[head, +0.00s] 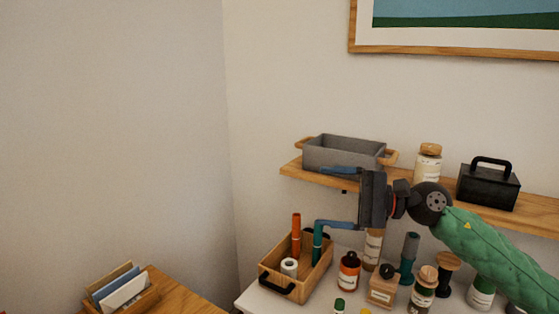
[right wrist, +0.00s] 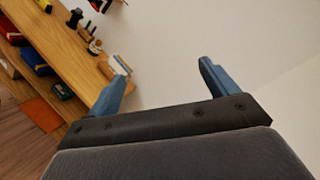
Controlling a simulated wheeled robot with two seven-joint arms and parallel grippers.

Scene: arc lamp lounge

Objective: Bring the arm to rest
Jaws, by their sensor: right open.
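My right arm (head: 485,248), in a green sleeve, comes in from the lower right of the head view. Its gripper (head: 336,197) points left, with its blue fingers spread wide and nothing between them. The upper finger overlaps the grey bin on the wall shelf, and the lower one overlaps the teal tube in the wooden tray; I cannot tell whether either touches. In the right wrist view the gripper (right wrist: 165,73) is also open and empty, with pale wall beyond it. My left gripper is not in view.
A grey bin (head: 345,152), a corked jar (head: 428,165) and a black box (head: 488,188) stand on the shelf (head: 292,172). Below, a wooden tray (head: 318,274) and several bottles crowd the white top (head: 250,301). Left of the gripper is clear.

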